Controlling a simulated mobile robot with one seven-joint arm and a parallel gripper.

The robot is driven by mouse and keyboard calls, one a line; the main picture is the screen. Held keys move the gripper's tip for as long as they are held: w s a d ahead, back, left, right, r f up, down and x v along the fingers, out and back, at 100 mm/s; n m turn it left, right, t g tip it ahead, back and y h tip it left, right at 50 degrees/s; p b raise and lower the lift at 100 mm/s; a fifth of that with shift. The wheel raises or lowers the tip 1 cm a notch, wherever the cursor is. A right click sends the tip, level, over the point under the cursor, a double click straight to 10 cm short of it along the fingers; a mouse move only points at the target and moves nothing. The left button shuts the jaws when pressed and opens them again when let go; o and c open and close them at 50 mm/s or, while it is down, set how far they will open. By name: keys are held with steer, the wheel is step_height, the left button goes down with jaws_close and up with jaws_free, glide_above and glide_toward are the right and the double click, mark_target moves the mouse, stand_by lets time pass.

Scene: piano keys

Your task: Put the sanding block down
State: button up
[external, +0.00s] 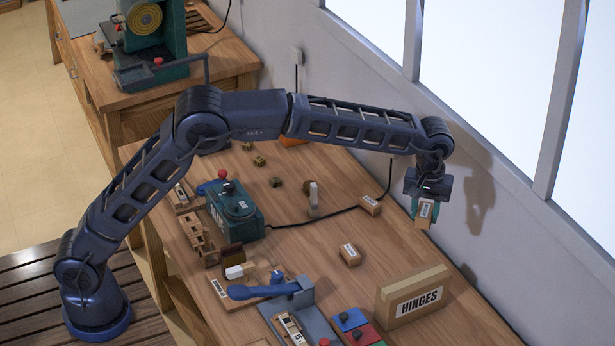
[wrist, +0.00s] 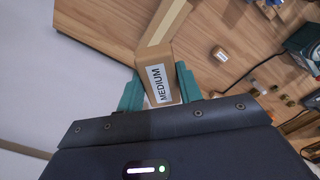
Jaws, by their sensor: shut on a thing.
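The sanding block (external: 424,222) is a small tan block with a white label. It is held in the air near the wall, above the far right part of the bench (external: 330,290). My gripper (external: 425,209) is shut on it, with teal fingers on either side. In the wrist view, the block (wrist: 160,84) sits between my gripper's fingers (wrist: 158,92), and its label reads MEDIUM. The block's underside and the gap beneath it are hard to judge.
A HINGES box (external: 413,297) stands below and in front of the gripper. A green machine (external: 235,210), blue-handled tool (external: 265,290) and coloured pads (external: 355,325) crowd the left and front. Bare wood lies between.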

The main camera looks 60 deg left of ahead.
mark_target(415, 279)
step_height(415, 279, down, 20)
steer(key=shift+r, duration=0.2)
stand_by(0.4)
steer(key=shift+f, duration=0.15)
steer(key=o, duration=1)
